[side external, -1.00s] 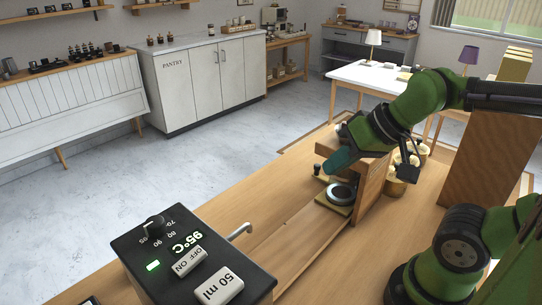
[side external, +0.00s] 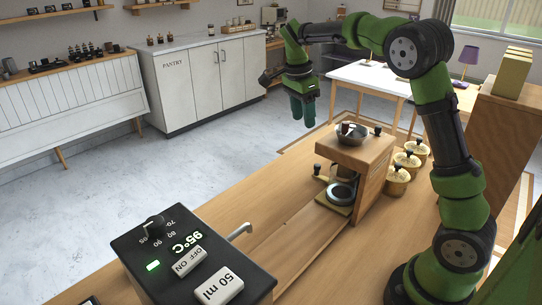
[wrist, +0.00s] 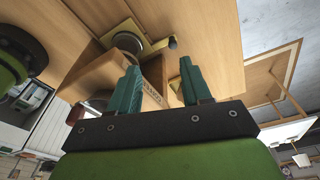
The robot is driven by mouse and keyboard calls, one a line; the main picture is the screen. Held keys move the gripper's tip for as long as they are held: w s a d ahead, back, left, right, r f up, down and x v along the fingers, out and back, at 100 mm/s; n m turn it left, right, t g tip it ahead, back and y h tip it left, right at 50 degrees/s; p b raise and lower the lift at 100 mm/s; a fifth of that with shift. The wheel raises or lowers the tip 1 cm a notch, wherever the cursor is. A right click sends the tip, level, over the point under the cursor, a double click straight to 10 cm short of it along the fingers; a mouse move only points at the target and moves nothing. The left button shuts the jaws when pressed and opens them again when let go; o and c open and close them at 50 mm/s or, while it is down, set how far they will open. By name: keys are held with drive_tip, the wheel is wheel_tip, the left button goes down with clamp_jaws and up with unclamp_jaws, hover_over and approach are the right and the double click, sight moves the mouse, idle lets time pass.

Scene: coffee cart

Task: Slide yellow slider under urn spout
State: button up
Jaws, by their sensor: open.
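The yellow slider (side external: 331,207) is a flat plate at the front foot of the wooden grinder box, bearing a dark round cup (side external: 341,193). In the wrist view the slider (wrist: 158,48) shows near the top, beside the box. The black urn (side external: 190,262) stands at the near left with its metal spout (side external: 240,231) pointing toward the track; the slider is well apart from it. My gripper (side external: 302,118) is raised in the air, behind and left of the box, fingers downward. In the wrist view my gripper (wrist: 160,82) is open and empty.
The wooden box (side external: 365,158) carries a metal bowl (side external: 351,134) and has a small black knob at its left. Several golden jars (side external: 398,178) stand behind it. A tall wooden block (side external: 500,140) is at the right. The counter between slider and urn is clear.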

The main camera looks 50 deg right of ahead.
drive_tip(key=w+d+f+m+g+h, duration=0.1)
drive_tip(key=w+d+f+m+g, duration=0.15)
drive_tip(key=f+m, duration=0.2)
approach(316, 165)
drive_tip(key=shift+m+h, duration=0.3)
drive_tip(key=shift+m, duration=0.05)
drive_tip(key=x, duration=1)
drive_tip(key=shift+f, duration=0.2)
drive_tip(key=shift+c, duration=0.3)
clamp_jaws()
drive_tip(key=shift+a, duration=0.1)
